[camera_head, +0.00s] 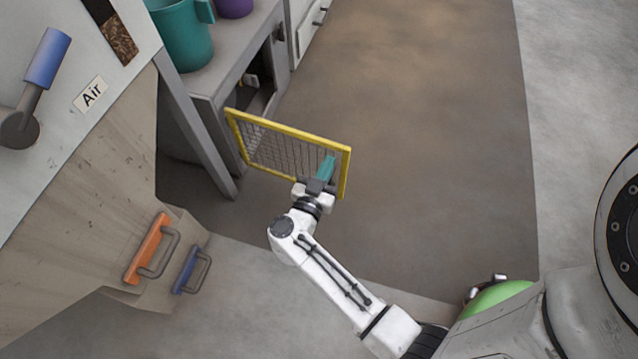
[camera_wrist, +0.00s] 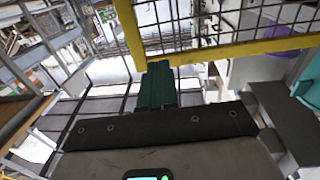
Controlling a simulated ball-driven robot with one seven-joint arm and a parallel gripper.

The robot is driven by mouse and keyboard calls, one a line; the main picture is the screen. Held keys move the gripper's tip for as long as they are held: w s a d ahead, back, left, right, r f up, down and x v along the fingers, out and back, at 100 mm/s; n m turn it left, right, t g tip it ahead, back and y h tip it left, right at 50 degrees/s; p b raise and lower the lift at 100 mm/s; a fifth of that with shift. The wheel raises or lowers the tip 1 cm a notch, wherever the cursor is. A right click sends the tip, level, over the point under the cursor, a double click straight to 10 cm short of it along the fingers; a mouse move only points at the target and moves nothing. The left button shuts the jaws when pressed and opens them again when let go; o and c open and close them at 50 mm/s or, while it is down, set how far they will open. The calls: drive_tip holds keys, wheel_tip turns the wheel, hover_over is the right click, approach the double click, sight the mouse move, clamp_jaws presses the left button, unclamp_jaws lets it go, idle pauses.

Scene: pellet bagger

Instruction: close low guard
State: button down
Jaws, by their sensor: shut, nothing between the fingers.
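The low guard (camera_head: 290,147) is a yellow-framed wire mesh panel. It stands swung out from the opening (camera_head: 262,80) in the grey machine cabinet, joined at its left side. My gripper (camera_head: 326,168) has teal fingers, shut and empty, at the guard's free right end, in front of the mesh. In the wrist view the teal fingers (camera_wrist: 157,85) lie just below the corner of the yellow frame (camera_wrist: 230,48). I cannot tell whether they touch it.
A teal bucket (camera_head: 183,32) and a purple container (camera_head: 233,8) stand on the cabinet top. A panel with a blue lever (camera_head: 47,58) and an "Air" label (camera_head: 90,94) is at left. Orange (camera_head: 150,248) and blue handles (camera_head: 187,268) stick out lower left. The floor (camera_head: 430,130) at right is clear.

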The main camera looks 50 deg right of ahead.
drive_tip(key=shift+x, duration=1.1)
